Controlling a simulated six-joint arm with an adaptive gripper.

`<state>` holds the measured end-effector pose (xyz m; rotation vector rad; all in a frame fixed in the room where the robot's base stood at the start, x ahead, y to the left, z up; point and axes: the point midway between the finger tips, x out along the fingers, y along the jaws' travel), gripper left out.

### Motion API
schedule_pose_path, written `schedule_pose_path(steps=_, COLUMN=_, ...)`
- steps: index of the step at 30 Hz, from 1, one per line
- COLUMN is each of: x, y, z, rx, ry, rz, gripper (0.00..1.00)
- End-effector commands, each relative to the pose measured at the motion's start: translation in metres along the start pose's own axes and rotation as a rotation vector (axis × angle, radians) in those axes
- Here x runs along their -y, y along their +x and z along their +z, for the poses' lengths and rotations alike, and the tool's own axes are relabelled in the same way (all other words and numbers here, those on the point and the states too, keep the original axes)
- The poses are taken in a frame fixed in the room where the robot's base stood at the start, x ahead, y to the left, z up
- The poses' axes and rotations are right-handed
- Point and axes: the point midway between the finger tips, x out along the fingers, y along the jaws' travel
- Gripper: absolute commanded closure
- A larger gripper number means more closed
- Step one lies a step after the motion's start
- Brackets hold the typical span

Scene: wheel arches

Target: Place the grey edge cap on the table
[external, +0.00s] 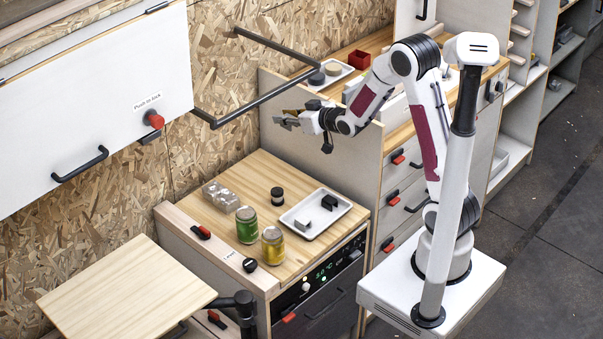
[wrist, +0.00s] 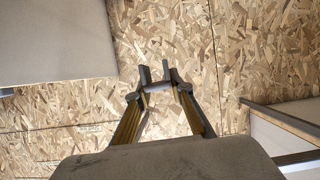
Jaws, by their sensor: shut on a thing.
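My gripper (external: 290,121) is raised in front of the chipboard wall, above the wooden worktop. A light wooden table top (external: 125,292) is at the lower left, bare. The wooden worktop (external: 250,180) over the oven unit is below my gripper.
On the worktop are a white tray (external: 290,220) with small grey and black pieces, a green jar (external: 247,226), a yellow jar (external: 273,247), clear containers (external: 221,197) and a black-lidded jar (external: 277,196). A black rail (external: 262,98) is near my gripper; a white cabinet (external: 95,100) hangs left.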

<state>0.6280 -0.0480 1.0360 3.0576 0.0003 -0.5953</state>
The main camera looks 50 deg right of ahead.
Motion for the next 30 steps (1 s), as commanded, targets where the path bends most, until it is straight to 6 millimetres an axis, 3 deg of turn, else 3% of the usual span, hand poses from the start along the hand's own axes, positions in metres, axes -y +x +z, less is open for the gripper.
schedule_pose_path(steps=11, x=-0.089, y=0.02, z=-0.017, rx=-0.005, ry=0.031, rz=0.035, gripper=0.9)
schedule_pose_path(steps=30, x=-0.265, y=0.043, z=-0.052, rx=-0.002, ry=0.08, rz=0.134, gripper=0.9)
